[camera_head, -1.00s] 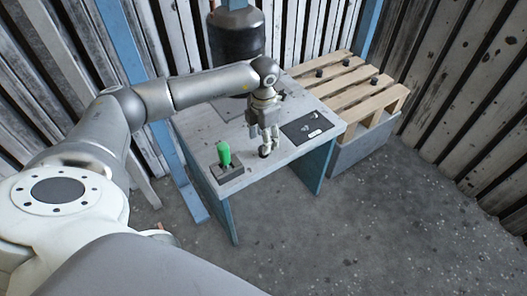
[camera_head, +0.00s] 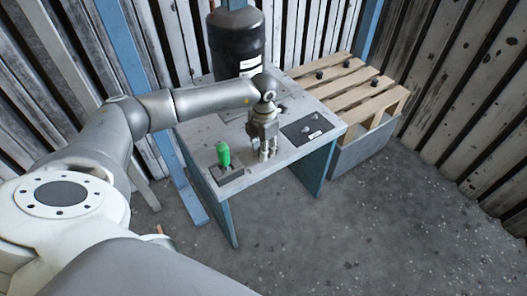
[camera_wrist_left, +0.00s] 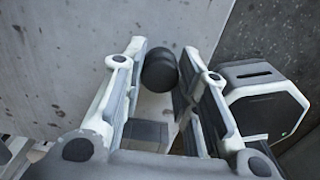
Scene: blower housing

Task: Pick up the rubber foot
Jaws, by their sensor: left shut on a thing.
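The rubber foot (camera_wrist_left: 159,70) is a small black cylinder between the fingertips of my left gripper (camera_wrist_left: 160,75) in the left wrist view. The left gripper is shut on it. In the head view my left gripper (camera_head: 267,151) points down over the front part of the grey table, to the right of a green-handled tool. The foot is hidden behind the fingers there, and I cannot tell whether it touches the table. My right gripper is not in view.
The table (camera_head: 213,132) has blue legs. A wooden pallet (camera_head: 350,89) with small black pieces stands at right.

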